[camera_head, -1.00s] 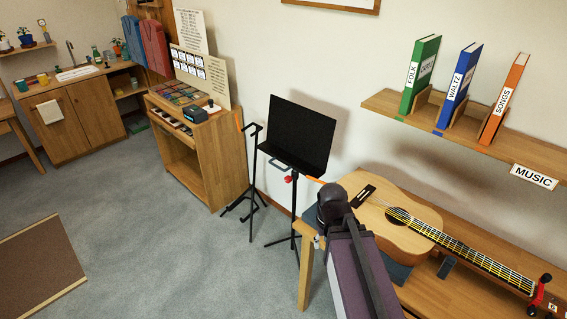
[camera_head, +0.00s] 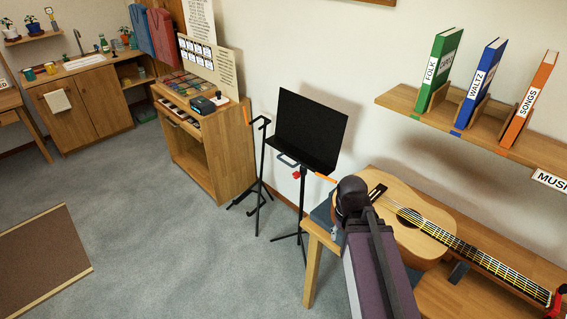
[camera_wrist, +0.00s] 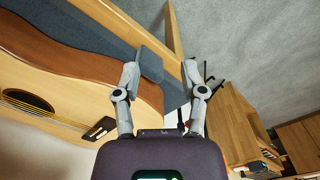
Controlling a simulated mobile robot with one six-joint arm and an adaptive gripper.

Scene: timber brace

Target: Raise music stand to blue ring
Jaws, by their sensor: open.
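The black music stand (camera_head: 309,128) stands upright on the floor against the wall, left of the bench, in the head view. A grey handle and a red knob (camera_head: 297,174) show below its desk on the pole. I cannot make out a blue ring on it. My gripper shows in the wrist view (camera_wrist: 172,78) with its two fingers apart and nothing between them. It is over the bench edge and beside the guitar.
A guitar (camera_head: 407,222) lies on a wooden bench (camera_head: 313,271) at right, under a shelf (camera_head: 404,99) with binders. A black instrument stand (camera_head: 258,160) and a wooden cabinet (camera_head: 232,156) stand left of the music stand. Open carpet lies in front.

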